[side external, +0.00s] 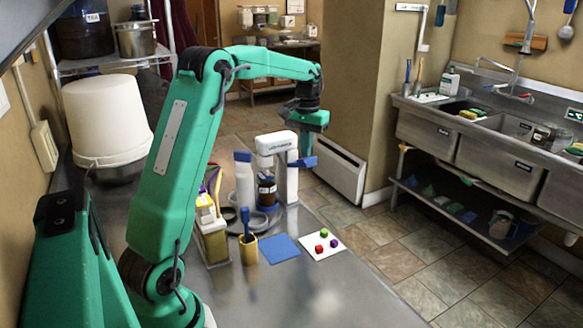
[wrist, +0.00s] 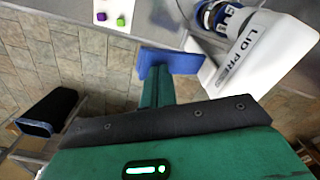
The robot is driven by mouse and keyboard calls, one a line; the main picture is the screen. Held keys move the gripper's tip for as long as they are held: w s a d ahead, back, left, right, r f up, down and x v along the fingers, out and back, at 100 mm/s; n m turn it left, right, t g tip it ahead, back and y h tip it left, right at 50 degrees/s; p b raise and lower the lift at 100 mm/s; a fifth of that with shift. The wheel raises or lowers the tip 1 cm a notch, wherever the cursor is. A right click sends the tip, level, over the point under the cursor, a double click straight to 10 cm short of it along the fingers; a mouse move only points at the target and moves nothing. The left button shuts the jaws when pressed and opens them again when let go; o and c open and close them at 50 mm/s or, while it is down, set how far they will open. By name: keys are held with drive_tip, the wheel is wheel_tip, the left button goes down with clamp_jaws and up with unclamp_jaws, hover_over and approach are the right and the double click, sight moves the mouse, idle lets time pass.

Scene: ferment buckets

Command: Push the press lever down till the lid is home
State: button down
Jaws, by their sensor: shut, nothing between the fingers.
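The white lid press (side external: 277,143) stands on the steel counter; its lettered top also shows in the wrist view (wrist: 262,50). A dark jar (side external: 267,189) stands inside it. The lid's seating on the jar is too small to tell. A blue bar (side external: 303,162), which looks like the lever's grip, sticks out at the press's right side; it also shows in the wrist view (wrist: 172,62). My gripper (side external: 313,145) is shut and empty, pointing down just above the blue bar. In the wrist view its green fingers (wrist: 158,86) overlap the bar; I cannot tell whether they touch.
A white card (side external: 322,246) with small coloured cubes and a blue mat (side external: 280,249) lie in front of the press. A white bucket (side external: 107,120) is farther left. The front counter is clear.

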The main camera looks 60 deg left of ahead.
wheel_tip(320, 180, up, 7)
idle(0.9)
drive_tip(key=shift+d, duration=0.1)
drive_tip(key=s+d+r+m+t, duration=0.1)
drive_tip(key=s+d+r+m, duration=0.1)
drive_tip(key=s+d, duration=0.45)
drive_tip(key=s+d+r+m+t, duration=0.1)
drive_tip(key=s+d+t, duration=0.15)
drive_tip(key=d, duration=0.65)
drive_tip(key=s+d+f+m+t, duration=0.1)
drive_tip(key=s+d+f, duration=0.2)
drive_tip(key=s, duration=0.3)
drive_tip(key=s+d+f+m+t, duration=0.1)
drive_tip(key=s+d+f+m, duration=0.1)
drive_tip(key=s+d, duration=0.4)
drive_tip(key=shift+s+f, duration=0.75)
drive_tip(key=shift+f, duration=0.15)
